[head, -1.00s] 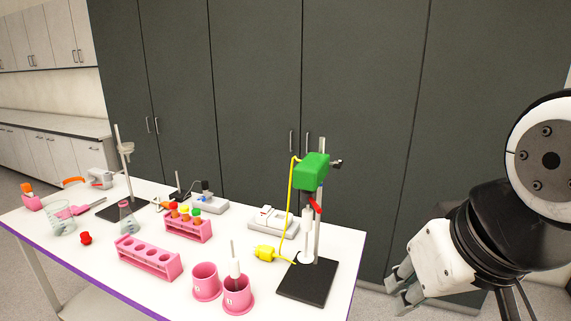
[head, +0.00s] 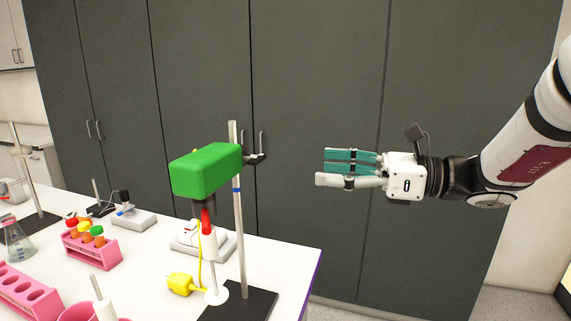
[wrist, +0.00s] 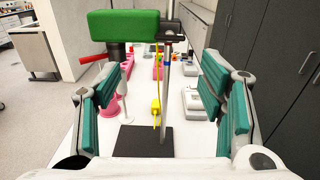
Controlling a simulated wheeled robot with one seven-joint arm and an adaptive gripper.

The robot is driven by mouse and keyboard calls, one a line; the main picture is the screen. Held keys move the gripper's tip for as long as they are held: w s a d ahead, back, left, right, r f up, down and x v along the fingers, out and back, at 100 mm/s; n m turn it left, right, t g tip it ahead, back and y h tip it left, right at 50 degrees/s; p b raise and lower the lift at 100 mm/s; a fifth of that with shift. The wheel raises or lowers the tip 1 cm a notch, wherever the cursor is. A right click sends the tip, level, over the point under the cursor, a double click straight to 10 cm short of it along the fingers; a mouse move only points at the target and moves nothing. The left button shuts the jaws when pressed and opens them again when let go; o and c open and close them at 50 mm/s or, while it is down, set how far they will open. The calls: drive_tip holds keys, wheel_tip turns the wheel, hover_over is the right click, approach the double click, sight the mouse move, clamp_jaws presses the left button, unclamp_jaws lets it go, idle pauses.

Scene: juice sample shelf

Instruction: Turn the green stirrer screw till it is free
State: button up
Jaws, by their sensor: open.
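The green stirrer (head: 206,170) is a green box held high on a metal rod (head: 240,240) above a black stand base (head: 240,303). Its dark clamp with the screw (head: 256,158) sticks out to the right of the rod. The stirrer (wrist: 123,24) and the clamp (wrist: 171,30) also show at the top of the wrist view. My gripper (head: 326,166) is open and empty, at about the clamp's height, right of it and apart from it. In the wrist view its teal-padded fingers (wrist: 162,72) stand wide on both sides of the rod's image.
Pink racks (head: 92,250), a flask (head: 18,243) and a grey-white device (head: 190,238) stand on the white table. Dark cabinets (head: 320,90) are behind; air right of the stand is free.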

sight(262, 158)
drive_tip(key=shift+m, duration=0.3)
drive_tip(key=x, duration=0.4)
drive_tip(key=w+p+x, duration=0.1)
drive_tip(key=x, duration=0.8)
drive_tip(key=shift+w+d+r, duration=0.15)
drive_tip(key=shift+w+r, duration=0.1)
drive_tip(key=shift+r, duration=0.1)
drive_tip(key=c, duration=1.2)
